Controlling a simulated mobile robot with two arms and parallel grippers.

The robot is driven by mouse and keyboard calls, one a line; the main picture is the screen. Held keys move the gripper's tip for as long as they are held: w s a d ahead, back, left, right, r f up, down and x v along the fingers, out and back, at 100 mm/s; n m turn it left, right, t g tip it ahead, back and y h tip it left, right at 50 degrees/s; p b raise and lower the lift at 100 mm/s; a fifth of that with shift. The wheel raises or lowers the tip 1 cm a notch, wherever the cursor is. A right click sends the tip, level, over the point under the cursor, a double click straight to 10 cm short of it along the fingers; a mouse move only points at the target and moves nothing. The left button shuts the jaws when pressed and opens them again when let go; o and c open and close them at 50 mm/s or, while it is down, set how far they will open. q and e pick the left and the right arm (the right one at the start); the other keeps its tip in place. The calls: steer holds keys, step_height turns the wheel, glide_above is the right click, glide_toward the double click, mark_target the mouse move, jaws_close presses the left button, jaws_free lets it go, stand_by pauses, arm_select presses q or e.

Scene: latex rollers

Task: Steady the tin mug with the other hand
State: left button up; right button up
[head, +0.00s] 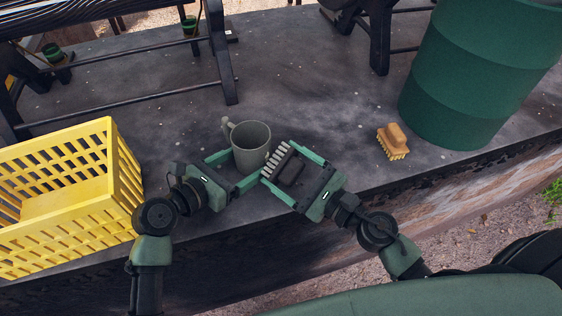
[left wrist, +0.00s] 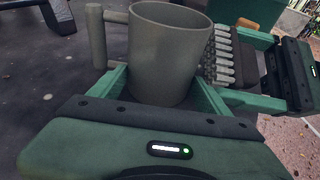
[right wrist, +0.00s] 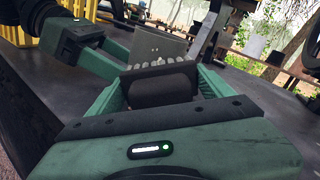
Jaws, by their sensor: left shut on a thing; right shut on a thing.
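The grey tin mug (head: 252,146) stands upright on the dark stone ledge, its handle toward the upper left. My left gripper (head: 233,170) is shut around the mug's body, one finger on each side. The mug also fills the middle of the left wrist view (left wrist: 165,55). My right gripper (head: 291,172) is shut on a dark brush (head: 291,170) with pale bristles. The bristles face the mug's right side, very close to it or touching; I cannot tell which. In the right wrist view the brush (right wrist: 162,84) sits between the fingers, with the mug (right wrist: 158,46) just beyond.
A yellow crate (head: 108,210) stands at the left. A wooden brush (head: 393,142) lies at the right beside a green barrel (head: 470,85). Dark frames (head: 222,60) stand behind.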

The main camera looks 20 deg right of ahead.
mark_target(278, 177)
steer(key=shift+v, duration=3.1)
steer(key=shift+s+a, duration=0.1)
steer(key=shift+a, duration=0.05)
steer(key=shift+a, duration=1.45)
steer(key=shift+f, duration=0.1)
steer(key=shift+x, duration=2.6)
steer(key=shift+w+a, duration=0.15)
steer(key=shift+w, duration=0.2)
